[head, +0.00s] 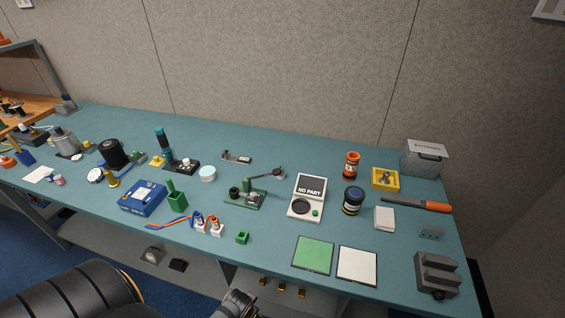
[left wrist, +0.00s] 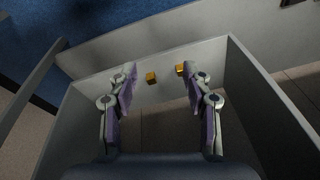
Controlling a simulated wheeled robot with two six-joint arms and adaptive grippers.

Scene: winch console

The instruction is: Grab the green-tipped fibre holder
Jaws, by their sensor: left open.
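No fibre holder with a clearly green tip can be made out. In the head view, two small white holders, one with a blue part (head: 198,219) and one with an orange part (head: 216,228), stand near the table's front edge beside blue and orange strands. A small green block (head: 242,237) sits to their right, and a green container (head: 177,201) stands behind them to the left. My left gripper (left wrist: 158,75) is open and empty in the left wrist view, over a grey-walled space below the tabletop, away from these objects. My right gripper is not in view.
The teal table (head: 270,262) also carries a blue box (head: 142,197), a green-based fixture (head: 245,197), a scale (head: 307,198), and green (head: 313,255) and white (head: 357,266) pads.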

